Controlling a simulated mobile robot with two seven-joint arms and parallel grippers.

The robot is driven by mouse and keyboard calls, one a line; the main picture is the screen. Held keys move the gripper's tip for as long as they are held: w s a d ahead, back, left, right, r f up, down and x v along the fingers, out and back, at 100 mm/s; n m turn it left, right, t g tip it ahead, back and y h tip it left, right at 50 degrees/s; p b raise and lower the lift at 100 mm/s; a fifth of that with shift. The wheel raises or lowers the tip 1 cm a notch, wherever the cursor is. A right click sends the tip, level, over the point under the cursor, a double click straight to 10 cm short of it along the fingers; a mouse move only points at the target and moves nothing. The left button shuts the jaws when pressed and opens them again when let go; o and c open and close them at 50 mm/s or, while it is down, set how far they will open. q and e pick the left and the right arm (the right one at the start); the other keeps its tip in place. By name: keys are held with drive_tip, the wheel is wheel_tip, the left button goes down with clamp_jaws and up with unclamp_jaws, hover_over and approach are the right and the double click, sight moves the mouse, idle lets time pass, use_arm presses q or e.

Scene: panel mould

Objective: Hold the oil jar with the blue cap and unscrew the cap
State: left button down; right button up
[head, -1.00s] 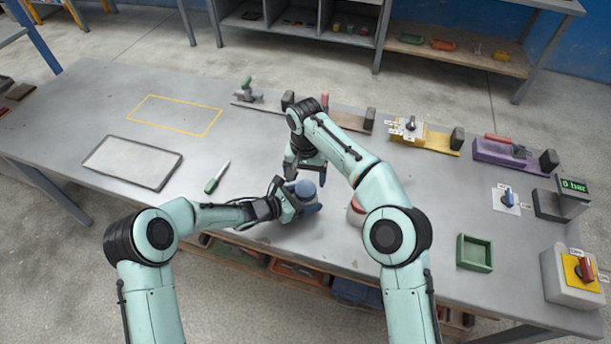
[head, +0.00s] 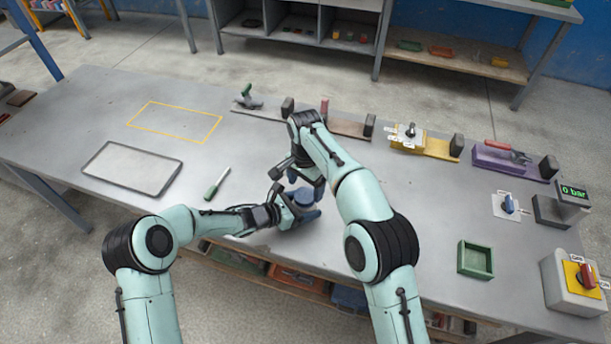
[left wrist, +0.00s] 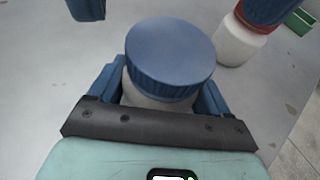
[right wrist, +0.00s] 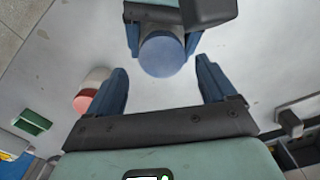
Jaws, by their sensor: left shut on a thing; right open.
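The oil jar has a ribbed blue cap (head: 303,197) and a pale body (left wrist: 150,102). My left gripper (head: 298,216) is shut around the body, below the cap, near the table's front edge. The cap also shows in the left wrist view (left wrist: 170,58) and right wrist view (right wrist: 163,56). My right gripper (head: 304,181) is open near the cap. In the right wrist view the cap appears between and beyond its fingertips (right wrist: 160,68); whether they touch it I cannot tell.
A white jar with a red cap (right wrist: 84,101) stands nearby, hidden by my right arm in the head view. A green-handled screwdriver (head: 217,184), a grey tray (head: 131,167) and a green box (head: 475,259) lie around. Fixtures line the back.

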sight(305, 195)
drive_tip(key=shift+f, duration=1.9)
drive_tip(key=c, duration=1.1)
use_arm(q)
drive_tip(key=shift+w+a, duration=0.15)
drive_tip(key=shift+a, duration=0.05)
use_arm(e)
drive_tip(key=n, duration=0.6)
drive_tip(key=shift+d, duration=0.15)
drive_tip(key=o, duration=1.2)
use_arm(q)
drive_tip(key=shift+d, duration=0.1)
drive_tip(key=shift+d, duration=0.15)
drive_tip(key=shift+s, duration=0.2)
use_arm(e)
drive_tip(key=shift+a+r, duration=0.1)
drive_tip(key=shift+a, duration=0.1)
